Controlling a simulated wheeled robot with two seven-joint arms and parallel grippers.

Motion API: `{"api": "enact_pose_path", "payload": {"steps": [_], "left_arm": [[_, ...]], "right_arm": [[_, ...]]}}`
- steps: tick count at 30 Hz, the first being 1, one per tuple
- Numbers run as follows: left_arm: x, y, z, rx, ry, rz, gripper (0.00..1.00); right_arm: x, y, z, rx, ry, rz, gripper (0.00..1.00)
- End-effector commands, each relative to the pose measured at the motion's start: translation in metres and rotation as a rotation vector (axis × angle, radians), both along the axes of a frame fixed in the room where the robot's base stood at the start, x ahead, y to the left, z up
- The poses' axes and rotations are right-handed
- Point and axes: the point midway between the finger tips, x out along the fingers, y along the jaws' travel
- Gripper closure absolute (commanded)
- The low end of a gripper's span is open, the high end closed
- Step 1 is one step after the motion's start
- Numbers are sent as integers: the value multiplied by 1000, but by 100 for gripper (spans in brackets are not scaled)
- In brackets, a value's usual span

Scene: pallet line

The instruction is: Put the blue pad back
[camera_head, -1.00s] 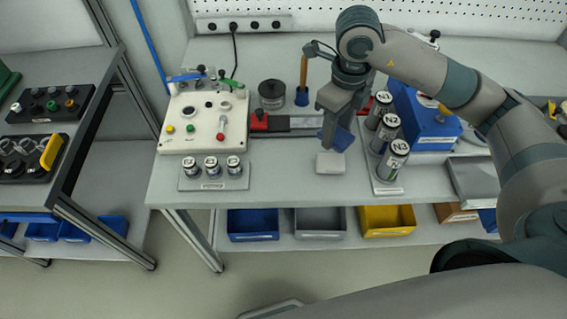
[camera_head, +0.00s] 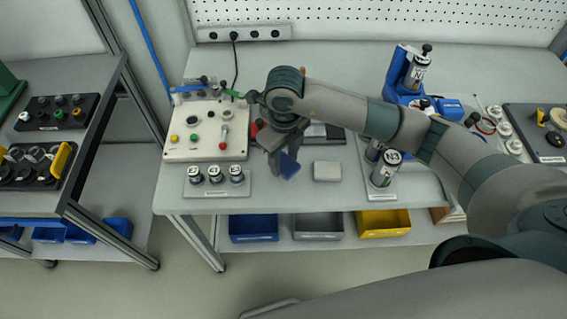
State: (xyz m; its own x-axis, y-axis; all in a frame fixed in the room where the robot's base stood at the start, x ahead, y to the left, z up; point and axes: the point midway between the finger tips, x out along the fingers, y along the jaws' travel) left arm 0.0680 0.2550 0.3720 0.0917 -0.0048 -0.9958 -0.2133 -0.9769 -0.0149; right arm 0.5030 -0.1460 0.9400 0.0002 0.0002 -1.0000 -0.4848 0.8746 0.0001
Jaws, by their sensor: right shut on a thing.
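The blue pad (camera_head: 289,166) is a small dark blue piece held tilted at the tips of my right gripper (camera_head: 281,165). My right gripper is shut on it, above the front part of the bench and left of a pale grey block (camera_head: 327,171). The pad is apart from the block in the picture. My right arm crosses the bench from the right and hides part of what lies behind it. My left gripper is not in view.
A white panel with buttons (camera_head: 195,148) stands left of my gripper. A tray with several small cylinders (camera_head: 216,190) lies before it. Labelled cylinders (camera_head: 386,170) stand on the right, with a blue fixture (camera_head: 404,72) behind. Bins hang below the bench edge.

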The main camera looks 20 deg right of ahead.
Motion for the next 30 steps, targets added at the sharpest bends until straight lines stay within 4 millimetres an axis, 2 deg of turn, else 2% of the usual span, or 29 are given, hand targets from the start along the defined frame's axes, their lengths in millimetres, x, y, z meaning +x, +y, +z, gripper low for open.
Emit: {"api": "enact_pose_path", "payload": {"steps": [12, 20, 24, 30], "left_arm": [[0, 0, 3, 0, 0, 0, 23], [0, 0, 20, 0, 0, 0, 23], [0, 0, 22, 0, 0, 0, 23], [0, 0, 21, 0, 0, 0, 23]], "right_arm": [[0, 2, -3, -1, 2, -1, 79], [-1, 1, -29, -2, 5, -3, 79], [0, 2, -40, -1, 2, 0, 79], [0, 2, -42, -1, 0, 0, 79]]}}
